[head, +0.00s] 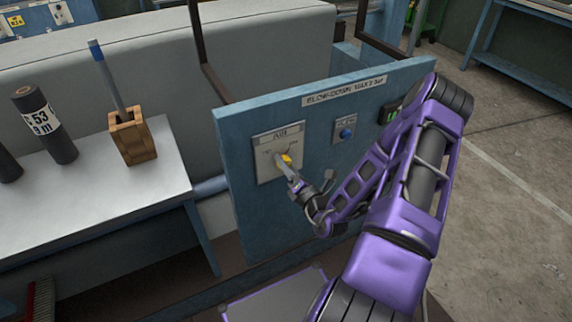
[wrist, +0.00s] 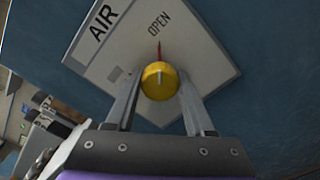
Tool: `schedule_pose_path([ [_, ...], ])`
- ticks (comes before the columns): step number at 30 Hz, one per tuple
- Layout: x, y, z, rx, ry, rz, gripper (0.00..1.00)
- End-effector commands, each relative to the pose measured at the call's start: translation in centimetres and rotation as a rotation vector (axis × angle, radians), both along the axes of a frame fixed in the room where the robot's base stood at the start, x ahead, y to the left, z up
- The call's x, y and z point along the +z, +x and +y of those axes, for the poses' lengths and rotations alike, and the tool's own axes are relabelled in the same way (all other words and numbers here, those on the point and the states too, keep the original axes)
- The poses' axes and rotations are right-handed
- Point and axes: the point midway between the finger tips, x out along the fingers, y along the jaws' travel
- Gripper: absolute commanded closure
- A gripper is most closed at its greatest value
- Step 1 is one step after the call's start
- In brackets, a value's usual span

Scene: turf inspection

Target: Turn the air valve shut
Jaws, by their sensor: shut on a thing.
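The air valve is a yellow knob (head: 286,159) on a pale plate marked AIR (head: 268,144), fixed to the blue panel (head: 340,110). In the wrist view the knob (wrist: 160,80) sits between the two fingers of my gripper (wrist: 160,92), and the plate (wrist: 112,58) appears turned. My gripper (head: 291,173) is shut on the knob. The fingers hide part of the plate, so any other marking there is not readable.
A label strip (head: 343,92) runs along the panel top. Left stands a white table (head: 100,190) with a wooden holder (head: 132,137) and a dark cylinder (head: 44,125). Open floor (head: 500,200) lies right.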

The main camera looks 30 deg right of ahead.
Motion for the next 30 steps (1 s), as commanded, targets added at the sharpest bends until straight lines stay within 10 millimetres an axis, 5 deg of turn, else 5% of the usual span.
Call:
schedule_pose_path([
  [11, 0.13, -0.03, 0.03, 0.000, -0.149, -0.004, 1.00],
  [30, 0.07, -0.04, 0.10, 0.002, -0.743, -0.024, 1.00],
])
